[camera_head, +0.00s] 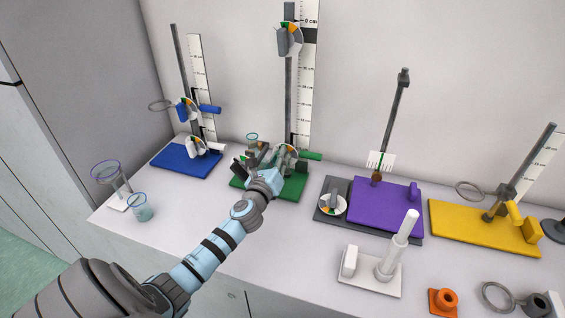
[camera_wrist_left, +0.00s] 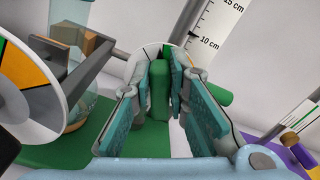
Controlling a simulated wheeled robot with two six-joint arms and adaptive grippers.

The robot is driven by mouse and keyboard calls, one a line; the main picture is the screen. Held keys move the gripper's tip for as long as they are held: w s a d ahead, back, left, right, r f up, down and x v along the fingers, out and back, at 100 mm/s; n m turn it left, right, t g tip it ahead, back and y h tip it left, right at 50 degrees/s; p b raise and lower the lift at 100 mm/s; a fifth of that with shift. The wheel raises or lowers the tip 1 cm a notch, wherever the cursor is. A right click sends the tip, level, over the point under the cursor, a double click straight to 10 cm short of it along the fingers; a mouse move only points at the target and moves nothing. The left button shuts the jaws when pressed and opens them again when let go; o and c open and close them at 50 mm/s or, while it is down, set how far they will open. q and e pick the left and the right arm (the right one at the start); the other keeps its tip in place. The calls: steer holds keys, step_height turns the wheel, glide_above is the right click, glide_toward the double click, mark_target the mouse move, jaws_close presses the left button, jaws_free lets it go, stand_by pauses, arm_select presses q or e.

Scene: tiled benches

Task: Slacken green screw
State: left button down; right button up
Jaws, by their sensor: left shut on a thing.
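The green screw's upright green head (camera_wrist_left: 160,85) shows between my fingers in the left wrist view. My left gripper (camera_wrist_left: 163,95) is shut on it, with a teal finger pad on either side. In the head view my left gripper (camera_head: 270,163) is at the green-based stand (camera_head: 292,188), in front of its lower clamp. A green cylindrical bar (camera_head: 310,156) sticks out to the right of that clamp. It also shows behind the fingers in the left wrist view. In the head view my gripper hides the screw head. My right gripper is not in view.
A white-and-orange dial (camera_wrist_left: 25,90) and grey clamp arm stand close left of my fingers. A blue-based stand (camera_head: 187,160) is to the left, a purple-based one (camera_head: 385,212) to the right. Glass beakers (camera_head: 140,208) stand at the left bench edge.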

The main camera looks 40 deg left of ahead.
arm_select(q)
steer(key=n, duration=0.1)
steer(key=n+b, duration=0.1)
steer(key=shift+a+f+n, duration=0.2)
steer(key=shift+f+n, duration=0.1)
steer(key=shift+n, duration=0.1)
steer(key=shift+s+n+b, duration=0.1)
steer(key=shift+n+b, duration=0.2)
steer(key=shift+n, duration=0.3)
steer(key=shift+r, duration=0.1)
